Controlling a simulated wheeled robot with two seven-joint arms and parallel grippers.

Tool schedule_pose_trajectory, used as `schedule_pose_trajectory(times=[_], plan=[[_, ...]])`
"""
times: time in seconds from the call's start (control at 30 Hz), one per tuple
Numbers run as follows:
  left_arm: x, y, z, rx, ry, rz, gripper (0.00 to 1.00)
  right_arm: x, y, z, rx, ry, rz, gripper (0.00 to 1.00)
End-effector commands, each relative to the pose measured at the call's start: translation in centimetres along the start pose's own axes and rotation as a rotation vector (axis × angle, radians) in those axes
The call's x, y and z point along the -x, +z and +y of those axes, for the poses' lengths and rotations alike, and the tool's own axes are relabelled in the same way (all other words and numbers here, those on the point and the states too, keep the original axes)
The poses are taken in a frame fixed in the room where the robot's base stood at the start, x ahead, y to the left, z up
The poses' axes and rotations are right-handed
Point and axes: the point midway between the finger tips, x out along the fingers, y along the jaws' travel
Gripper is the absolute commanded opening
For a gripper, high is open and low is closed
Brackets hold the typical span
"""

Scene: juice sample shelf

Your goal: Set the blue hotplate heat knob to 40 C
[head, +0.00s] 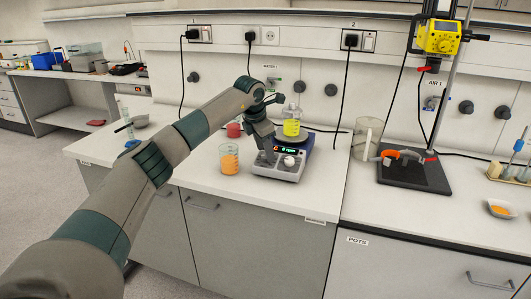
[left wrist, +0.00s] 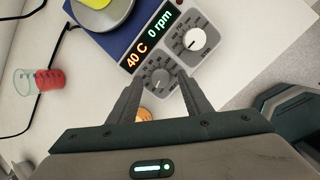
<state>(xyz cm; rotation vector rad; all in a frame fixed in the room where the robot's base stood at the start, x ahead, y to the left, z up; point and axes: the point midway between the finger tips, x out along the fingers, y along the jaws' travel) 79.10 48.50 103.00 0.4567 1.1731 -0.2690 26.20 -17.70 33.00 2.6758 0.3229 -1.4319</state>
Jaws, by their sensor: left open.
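The blue hotplate (head: 306,151) stands on the white bench in the head view, with a flask of yellow liquid (head: 291,127) on its plate. In the left wrist view its display (left wrist: 149,36) reads 40 C in orange and 0 rpm in green. The grey heat knob (left wrist: 160,78) shows on the panel, with a white-faced knob (left wrist: 194,39) beside it. My left gripper (head: 266,156) is at the panel, its open fingers (left wrist: 159,84) on either side of the heat knob. I cannot tell whether they touch it. In the head view the gripper hides the heat knob.
A beaker of orange liquid (head: 229,160) stands close left of the hotplate, and a red one (head: 233,130) behind it. A clear jug (head: 366,139) and a dark stand base (head: 414,176) are to the right. The bench front left of the orange beaker is clear.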

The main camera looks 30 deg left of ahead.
Motion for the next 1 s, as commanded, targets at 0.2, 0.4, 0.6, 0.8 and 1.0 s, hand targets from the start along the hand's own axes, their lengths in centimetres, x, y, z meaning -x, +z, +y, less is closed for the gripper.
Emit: schedule_pose_trajectory(times=[0.2, 0.4, 0.6, 0.8, 1.0], plan=[[3.5, 0.0, 0.1, 0.0, 0.003, -0.004, 0.45, -0.6, -2.5, -0.4, 0.0, -0.005, 0.064, 0.0], [7.5, 0.0, 0.0, -0.001, 0.003, -0.006, 0.45, -1.1, -4.5, -1.0, -0.004, -0.012, 0.102, 0.0], [11.6, 0.0, 0.0, 0.0, 0.002, -0.004, 0.45, -1.0, -2.8, -0.2, -0.009, 0.0, 0.036, 0.0], [14.5, 0.1, 0.0, 0.0, 0.001, -0.004, 0.45, -1.2, -2.4, 0.3, -0.01, 0.005, 0.006, 0.0], [15.7, 0.0, 0.0, 0.0, 0.0, -0.003, 0.45, -1.2, -2.2, 0.5, -0.01, 0.007, -0.006, 0.0]])
